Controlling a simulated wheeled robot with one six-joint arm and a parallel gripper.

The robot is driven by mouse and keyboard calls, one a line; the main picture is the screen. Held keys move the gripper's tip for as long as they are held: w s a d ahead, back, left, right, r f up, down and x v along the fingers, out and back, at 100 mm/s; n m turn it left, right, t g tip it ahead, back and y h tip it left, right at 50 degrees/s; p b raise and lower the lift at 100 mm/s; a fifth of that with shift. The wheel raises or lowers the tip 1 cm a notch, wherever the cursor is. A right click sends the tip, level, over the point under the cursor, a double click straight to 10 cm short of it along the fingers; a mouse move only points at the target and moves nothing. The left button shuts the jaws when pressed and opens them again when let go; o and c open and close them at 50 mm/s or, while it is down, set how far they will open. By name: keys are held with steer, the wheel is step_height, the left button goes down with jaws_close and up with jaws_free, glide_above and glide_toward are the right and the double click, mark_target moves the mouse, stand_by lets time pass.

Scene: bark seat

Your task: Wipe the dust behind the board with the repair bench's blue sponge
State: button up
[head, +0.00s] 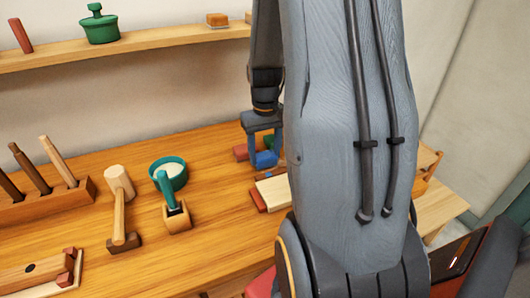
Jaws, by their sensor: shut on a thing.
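My gripper (264,150) points down over the back of the wooden bench (215,245), right of the middle of the head view. It is shut on a small blue block, the blue sponge (266,159). I cannot tell whether the sponge touches the bench top. A pale flat board (274,190) with a reddish edge piece (258,200) lies just in front of the gripper, partly hidden by my arm. No dust can be made out; my arm hides the area to the right.
A red block (240,152) and a green thing (269,141) sit close by the gripper. A shelf (130,48) runs above.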

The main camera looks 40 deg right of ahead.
steer(key=shift+f, duration=0.5)
steer(key=shift+s+d+r+p, duration=0.1)
steer(key=shift+s+d+p, duration=0.1)
steer(key=shift+d, duration=0.6)
steer(key=shift+s+d+p, duration=0.2)
steer(key=shift+s+d, duration=0.05)
steer(key=shift+d, duration=0.6)
steer(key=shift+s+d+r+p, duration=0.1)
steer(key=shift+s+d+p, duration=0.1)
steer(key=shift+d, duration=0.6)
steer(key=shift+w+a+f+p, duration=0.1)
steer(key=shift+w+a, duration=0.1)
steer(key=shift+a, duration=0.6)
steer(key=shift+w+a+f+p, duration=0.1)
steer(key=shift+w+a+p, duration=0.1)
steer(key=shift+a, duration=0.65)
steer(key=shift+w+a+f+p, duration=0.1)
steer(key=shift+w+a, duration=0.1)
steer(key=shift+a, duration=0.6)
